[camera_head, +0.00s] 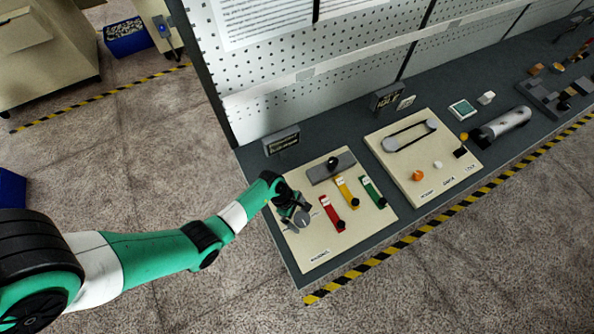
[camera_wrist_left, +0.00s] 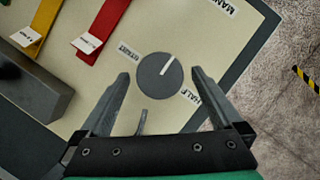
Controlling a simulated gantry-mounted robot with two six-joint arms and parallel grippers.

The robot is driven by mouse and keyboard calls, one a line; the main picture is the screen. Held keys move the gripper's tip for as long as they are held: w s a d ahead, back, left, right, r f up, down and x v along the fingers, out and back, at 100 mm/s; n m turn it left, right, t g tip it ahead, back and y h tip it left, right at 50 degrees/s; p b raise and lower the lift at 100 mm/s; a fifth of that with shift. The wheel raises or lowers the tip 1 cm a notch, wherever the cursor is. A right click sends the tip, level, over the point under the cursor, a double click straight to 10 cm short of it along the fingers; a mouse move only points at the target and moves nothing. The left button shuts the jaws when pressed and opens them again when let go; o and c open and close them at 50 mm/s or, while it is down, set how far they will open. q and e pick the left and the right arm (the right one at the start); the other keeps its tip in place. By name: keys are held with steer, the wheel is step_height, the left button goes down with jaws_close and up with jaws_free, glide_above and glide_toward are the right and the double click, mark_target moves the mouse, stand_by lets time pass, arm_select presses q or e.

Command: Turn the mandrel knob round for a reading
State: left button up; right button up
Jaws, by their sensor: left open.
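The mandrel knob (camera_wrist_left: 157,78) is a round dark grey disc on a beige panel (camera_wrist_left: 225,45). Its white pointer line points to the upper right in the left wrist view, between the START label (camera_wrist_left: 128,52) and the HALF label (camera_wrist_left: 190,97). My left gripper (camera_wrist_left: 160,74) is open, with one fingertip on each side of the knob and a visible gap at both sides. I cannot tell how far the tips are above the panel. In the head view the left gripper (camera_head: 294,212) is over the panel's left part and partly covers the knob. My right gripper is not in view.
Red (camera_head: 332,213), yellow (camera_head: 346,191) and green (camera_head: 373,191) strips lie right of the knob. A grey block (camera_head: 322,174) with a black knob sits behind them. Another beige panel (camera_head: 440,185) with a belt loop stands to the right. A perforated wall (camera_head: 290,90) rises behind.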

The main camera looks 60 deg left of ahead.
arm_select(q)
steer(key=p+v, duration=0.3)
steer(key=v, duration=0.8)
steer(key=shift+r, duration=0.15)
